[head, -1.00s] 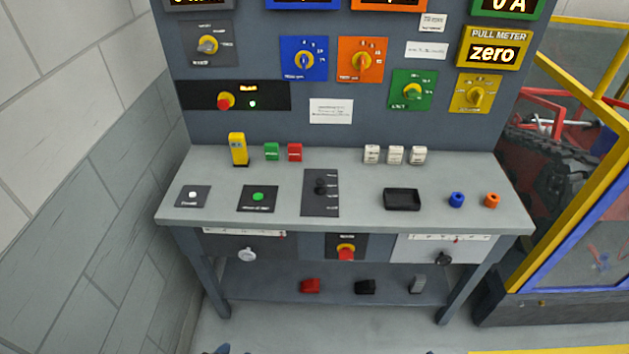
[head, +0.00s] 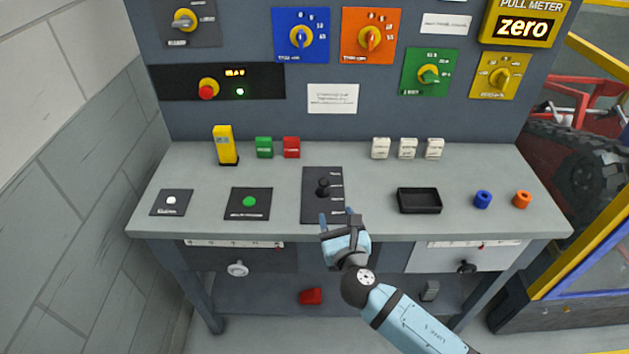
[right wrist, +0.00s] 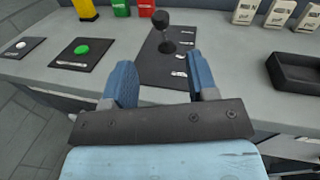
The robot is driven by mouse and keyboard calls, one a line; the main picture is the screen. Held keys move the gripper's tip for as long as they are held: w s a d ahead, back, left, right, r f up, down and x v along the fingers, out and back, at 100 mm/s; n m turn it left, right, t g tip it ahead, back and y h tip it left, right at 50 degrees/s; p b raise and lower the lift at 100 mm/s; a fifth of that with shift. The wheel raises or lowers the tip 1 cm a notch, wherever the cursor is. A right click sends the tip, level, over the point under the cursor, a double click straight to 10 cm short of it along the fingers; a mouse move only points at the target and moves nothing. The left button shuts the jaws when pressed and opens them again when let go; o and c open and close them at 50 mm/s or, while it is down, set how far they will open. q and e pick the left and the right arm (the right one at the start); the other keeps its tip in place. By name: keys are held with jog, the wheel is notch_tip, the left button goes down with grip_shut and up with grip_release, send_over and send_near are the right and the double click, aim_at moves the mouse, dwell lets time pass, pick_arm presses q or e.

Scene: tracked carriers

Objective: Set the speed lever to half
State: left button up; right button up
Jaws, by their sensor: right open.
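The speed lever (head: 323,186) is a black knob on a short stick, set in a dark plate (head: 334,208) with several small white labels down its right side. In the right wrist view the lever (right wrist: 165,30) stands beyond my fingertips, near the far part of the plate (right wrist: 152,68). The labels are too small to read. My right gripper (head: 336,217) is open and empty at the near edge of the plate, in front of the lever and apart from it. Its two blue fingers (right wrist: 160,75) point toward the lever. My left gripper is not in view.
A black tray (head: 419,211) lies right of the plate, with blue (head: 483,200) and orange (head: 522,199) pieces beyond it. A green button (head: 249,201) is to the left. A yellow block (head: 225,145) stands at the back. The bench top around the lever is clear.

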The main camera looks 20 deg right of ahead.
aim_at(325, 187)
jog(key=w, duration=1.2)
jog(key=shift+w+d, duration=0.2)
jog(key=shift+d, duration=0.15)
grip_shut()
